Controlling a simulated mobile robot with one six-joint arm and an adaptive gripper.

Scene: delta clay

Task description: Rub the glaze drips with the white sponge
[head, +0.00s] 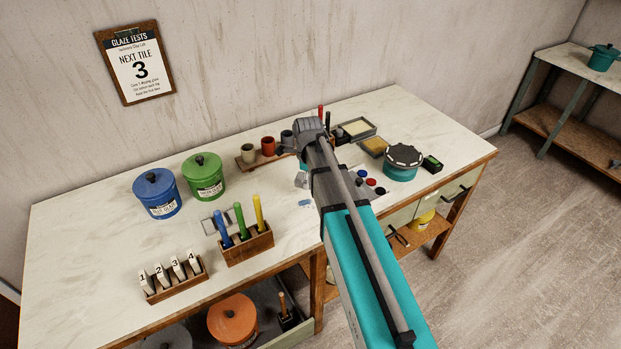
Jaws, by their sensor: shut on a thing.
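My arm reaches across the workbench (100,235), and its wrist hides much of the work area. My gripper (301,181) shows only in part, low beside the arm, close over the bench top. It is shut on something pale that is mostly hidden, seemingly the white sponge. A small blue smear (305,203), which looks like a glaze drip, lies on the bench just below the gripper in the picture. Other drips may be hidden behind the arm. I cannot tell whether the held thing touches the bench.
A blue pot (158,196) and green pot (204,178) stand left. A wooden holder (248,246) with coloured tools and a numbered tile rack (175,281) stand in front. Small cups (268,146) stand behind the gripper. A teal jar (402,164) and shallow tray (356,129) stand right.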

